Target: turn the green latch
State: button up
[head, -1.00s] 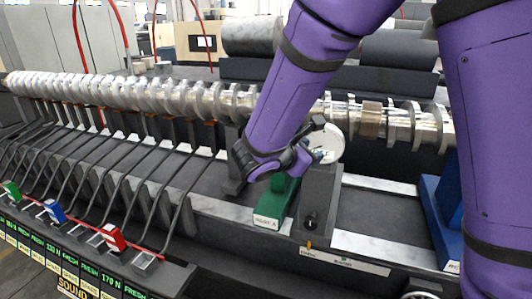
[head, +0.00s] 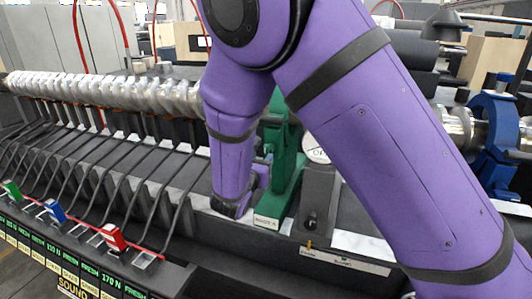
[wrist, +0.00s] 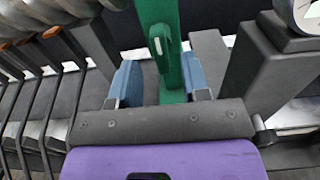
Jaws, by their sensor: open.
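The green latch (wrist: 160,42) is a small lever on a green upright (wrist: 172,85), at the top middle of the wrist view. In the head view the green stand (head: 287,165) rises from a labelled foot; the latch itself is not clear there, with my arm partly in front. My gripper (wrist: 160,80) is open, its two blue fingers apart on either side of the green upright in the wrist view. I cannot tell whether either finger touches it. In the head view my gripper (head: 240,195) points down just left of the green foot, its fingers hidden.
A grey post (head: 318,200) with a round white dial (head: 316,150) stands close right of the green stand. A blue clamp (head: 497,130) is at right, beyond my arm.

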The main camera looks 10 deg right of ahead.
aim_at(265, 154)
jog(key=shift+x, duration=2.4)
jog(key=shift+s, duration=0.1)
jog(key=c, duration=0.7)
